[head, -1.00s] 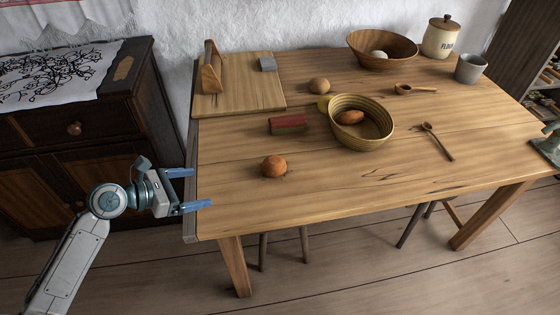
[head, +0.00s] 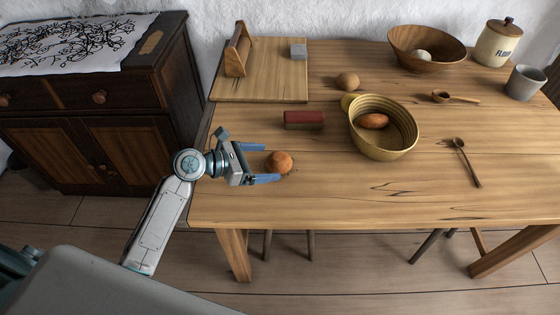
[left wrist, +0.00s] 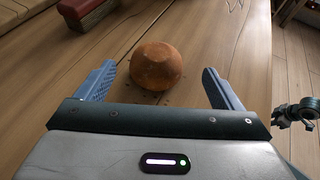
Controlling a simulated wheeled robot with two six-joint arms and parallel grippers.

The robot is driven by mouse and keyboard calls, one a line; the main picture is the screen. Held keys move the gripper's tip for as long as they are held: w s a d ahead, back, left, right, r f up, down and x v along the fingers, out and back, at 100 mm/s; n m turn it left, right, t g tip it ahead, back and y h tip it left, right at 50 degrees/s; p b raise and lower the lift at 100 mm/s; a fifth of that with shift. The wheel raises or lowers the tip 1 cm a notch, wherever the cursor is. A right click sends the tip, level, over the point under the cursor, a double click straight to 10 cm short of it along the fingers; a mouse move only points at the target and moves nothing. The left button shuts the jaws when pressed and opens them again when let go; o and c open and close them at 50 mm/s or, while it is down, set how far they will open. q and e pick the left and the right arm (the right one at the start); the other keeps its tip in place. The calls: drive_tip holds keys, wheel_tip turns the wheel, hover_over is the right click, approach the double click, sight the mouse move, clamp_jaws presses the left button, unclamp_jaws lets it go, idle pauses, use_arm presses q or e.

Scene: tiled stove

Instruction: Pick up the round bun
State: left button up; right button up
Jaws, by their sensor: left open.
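The round bun (head: 279,161) is orange-brown and sits on the wooden table near its left front edge. My left gripper (head: 278,163) is open, with one blue finger on each side of the bun in the head view. In the left wrist view the bun (left wrist: 157,65) shows centred between the spread fingertips (left wrist: 158,72), with a gap on both sides. Neither finger visibly touches it. A part of what seems to be my right arm (left wrist: 300,113) shows at the right edge of that view; its jaws are unclear.
A red and grey block (head: 304,120) lies behind the bun. A yellow bowl (head: 384,148) with an oblong brown item (head: 373,121) stands to the right. Another round brown item (head: 347,81) lies farther back. A cutting board (head: 258,88) is at the back left.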

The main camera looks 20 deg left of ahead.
sight(270, 161)
use_arm(q)
drive_tip(key=shift+w+d+f, duration=0.15)
drive_tip(key=shift+w+d, duration=0.15)
drive_tip(key=x, duration=0.4)
drive_tip(key=shift+w+d+f, duration=0.15)
drive_tip(key=shift+w+f, duration=0.1)
drive_tip(key=shift+w, duration=0.05)
drive_tip(key=shift+c, duration=0.2)
drive_tip(key=c, duration=1)
use_arm(e)
drive_tip(key=shift+d, duration=0.15)
